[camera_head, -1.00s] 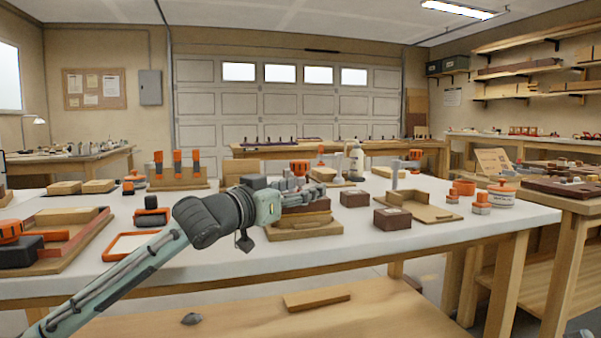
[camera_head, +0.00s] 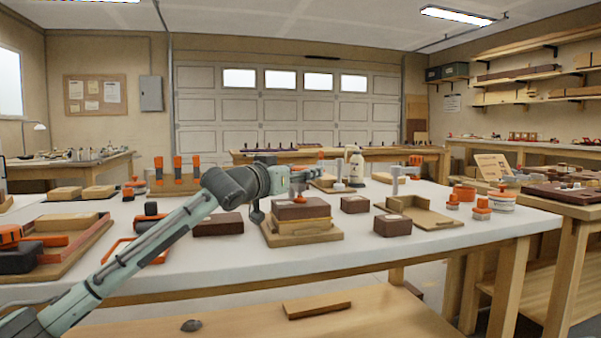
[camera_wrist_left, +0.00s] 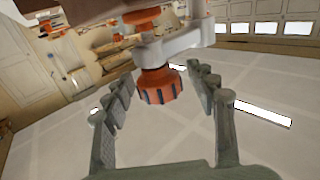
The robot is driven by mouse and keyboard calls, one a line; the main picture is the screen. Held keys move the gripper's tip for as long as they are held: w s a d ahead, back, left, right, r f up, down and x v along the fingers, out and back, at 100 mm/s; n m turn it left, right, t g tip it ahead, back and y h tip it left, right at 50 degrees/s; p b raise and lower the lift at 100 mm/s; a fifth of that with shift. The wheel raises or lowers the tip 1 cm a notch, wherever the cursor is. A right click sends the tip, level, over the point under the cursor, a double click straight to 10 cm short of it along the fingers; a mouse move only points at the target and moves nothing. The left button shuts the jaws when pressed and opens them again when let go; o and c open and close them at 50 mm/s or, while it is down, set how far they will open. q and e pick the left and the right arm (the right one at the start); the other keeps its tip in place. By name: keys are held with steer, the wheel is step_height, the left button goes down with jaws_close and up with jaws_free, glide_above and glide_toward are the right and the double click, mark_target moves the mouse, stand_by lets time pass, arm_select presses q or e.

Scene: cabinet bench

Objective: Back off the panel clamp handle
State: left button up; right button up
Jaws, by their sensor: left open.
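The panel clamp's handle is an orange knob with dark grooves (camera_wrist_left: 160,86), seen close up in the left wrist view. It hangs from a pale grey clamp body (camera_wrist_left: 178,42) with another orange part above. My left gripper (camera_wrist_left: 165,82) is open, with its fingers on either side of the knob. Gaps show beside the knob; I cannot tell its exact depth between the fingertips. In the head view my left gripper (camera_head: 303,178) is above and behind a stack of brown and tan blocks (camera_head: 302,212), and it hides much of the clamp. My right gripper is not in view.
A brown box (camera_head: 355,204) and a tan corner tray (camera_head: 425,212) stand right of the stack. A white bottle (camera_head: 356,170) stands behind. Orange-topped pots (camera_head: 481,208) stand at the table's right.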

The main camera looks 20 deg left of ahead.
arm_select(q)
steer(key=c, duration=1.2)
steer(key=shift+d+n+y, duration=0.1)
steer(key=shift+n+y, duration=0.2)
steer(key=shift+y, duration=0.1)
